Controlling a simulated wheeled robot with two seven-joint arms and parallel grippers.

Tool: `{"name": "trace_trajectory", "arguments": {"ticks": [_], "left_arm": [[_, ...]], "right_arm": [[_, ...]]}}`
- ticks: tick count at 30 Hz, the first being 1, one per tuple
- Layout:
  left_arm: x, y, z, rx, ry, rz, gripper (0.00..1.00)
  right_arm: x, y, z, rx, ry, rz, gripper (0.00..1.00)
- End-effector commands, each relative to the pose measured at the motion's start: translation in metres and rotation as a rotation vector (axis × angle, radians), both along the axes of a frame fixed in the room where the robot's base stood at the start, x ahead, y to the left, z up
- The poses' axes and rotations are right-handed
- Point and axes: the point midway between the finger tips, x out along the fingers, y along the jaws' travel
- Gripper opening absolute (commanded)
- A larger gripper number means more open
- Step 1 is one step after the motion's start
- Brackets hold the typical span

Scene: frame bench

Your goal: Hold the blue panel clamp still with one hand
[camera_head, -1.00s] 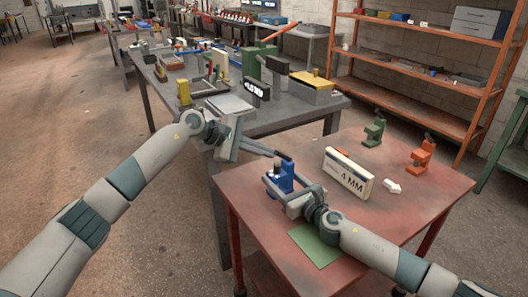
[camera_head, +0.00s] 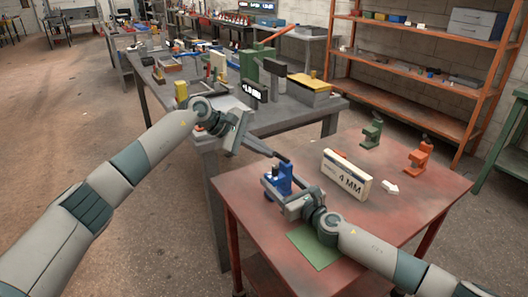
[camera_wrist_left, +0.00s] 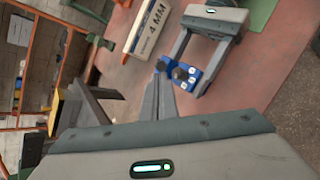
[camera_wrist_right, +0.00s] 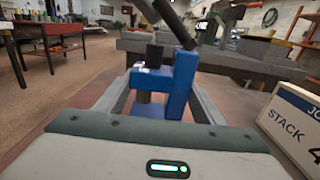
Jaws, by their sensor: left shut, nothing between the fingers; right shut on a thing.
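The blue panel clamp (camera_head: 285,176) stands upright on the red table (camera_head: 240,200). My right gripper (camera_head: 277,189) is shut on it. In the right wrist view the clamp (camera_wrist_right: 180,85) sits between the two fingers, with a dark knob (camera_wrist_right: 154,56) at its top. My left gripper (camera_head: 286,158) is shut and empty, just above and beside the clamp. In the left wrist view its closed fingertips (camera_wrist_left: 161,74) point toward the clamp (camera_wrist_left: 185,72) and overlap its edge; I cannot tell whether they touch.
A white "4 MM" box (camera_head: 347,174) stands right of the clamp. A green clamp (camera_head: 372,131), an orange clamp (camera_head: 420,154) and a white arrow (camera_head: 391,187) are farther right. A green mat (camera_head: 315,248) lies near the front. A cluttered grey bench (camera_head: 290,118) stands behind.

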Motion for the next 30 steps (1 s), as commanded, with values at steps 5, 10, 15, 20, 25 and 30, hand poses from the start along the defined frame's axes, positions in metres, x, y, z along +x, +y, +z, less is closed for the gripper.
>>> {"name": "trace_trajectory", "arguments": {"ticks": [5, 10, 15, 20, 25, 30], "left_arm": [[0.003, -0.005, 0.008, 0.056, 0.037, -0.001, 0.0], [0.006, -0.009, 0.014, 0.098, 0.068, 0.001, 0.0], [0.012, -0.018, 0.022, 0.096, 0.067, -0.001, 0.0], [0.018, -0.026, 0.027, 0.096, 0.069, 0.0, 0.0], [0.017, -0.026, 0.027, 0.095, 0.068, -0.002, 0.0], [0.017, -0.026, 0.028, 0.094, 0.068, -0.002, 0.0]], "right_arm": [[0.0, 0.0, -0.001, -0.001, 0.001, 0.001, 0.29], [0.0, 0.0, -0.001, -0.001, 0.001, 0.001, 0.29], [0.0, 0.0, -0.001, -0.001, 0.001, 0.001, 0.29], [0.0, 0.0, -0.001, -0.001, 0.001, 0.001, 0.29], [0.0, 0.0, -0.001, -0.001, 0.002, 0.001, 0.29], [0.0, 0.0, -0.001, 0.0, 0.002, 0.001, 0.29]]}}
